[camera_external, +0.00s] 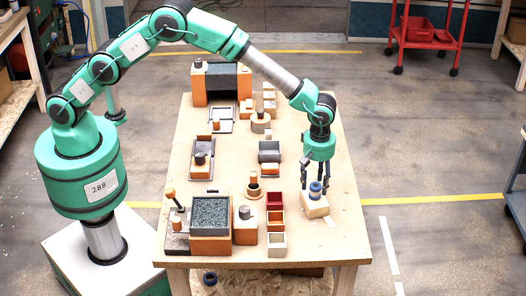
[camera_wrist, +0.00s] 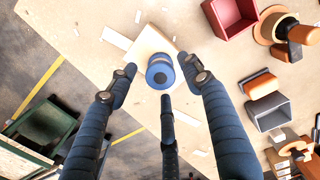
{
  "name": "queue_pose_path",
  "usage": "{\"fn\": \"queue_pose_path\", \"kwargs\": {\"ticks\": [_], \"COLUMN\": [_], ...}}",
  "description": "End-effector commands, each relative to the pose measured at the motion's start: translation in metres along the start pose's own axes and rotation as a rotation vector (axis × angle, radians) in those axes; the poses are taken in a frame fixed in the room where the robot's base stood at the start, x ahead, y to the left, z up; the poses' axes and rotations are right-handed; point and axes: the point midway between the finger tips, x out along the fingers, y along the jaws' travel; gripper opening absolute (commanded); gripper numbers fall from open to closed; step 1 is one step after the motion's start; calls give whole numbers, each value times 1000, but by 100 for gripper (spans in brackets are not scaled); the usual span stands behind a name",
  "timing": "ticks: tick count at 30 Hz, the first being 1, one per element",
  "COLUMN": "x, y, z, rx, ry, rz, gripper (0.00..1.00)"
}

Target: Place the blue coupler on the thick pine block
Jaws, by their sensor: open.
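The blue coupler (camera_external: 316,190) is a short blue cylinder with a dark opening. It stands on a pale pine block (camera_external: 314,208) near the table's right edge. In the wrist view the coupler (camera_wrist: 160,70) sits near one edge of the block (camera_wrist: 150,42). My gripper (camera_external: 315,184) points down over the block, its three dark fingers spread around the coupler. In the wrist view my gripper (camera_wrist: 160,80) is open, with gaps visible between the fingers and the coupler.
Small red (camera_external: 274,202) and cream (camera_external: 276,246) bins stand left of the block. A grey-filled orange box (camera_external: 191,232) is at the front left.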

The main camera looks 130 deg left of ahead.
Motion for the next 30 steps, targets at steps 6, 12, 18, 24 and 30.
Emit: {"fn": "queue_pose_path", "kwargs": {"ticks": [6,12,18,24,30], "x": [-38,-70,-90,-96,-96], "y": [0,0,0,0,0], "z": [0,0,0,0,0], "rx": [0,0,0,0,0], "ry": [0,0,0,1,0], "rz": [1,1,-1,-1,-1], "gripper": [50,50,50,50,50]}}
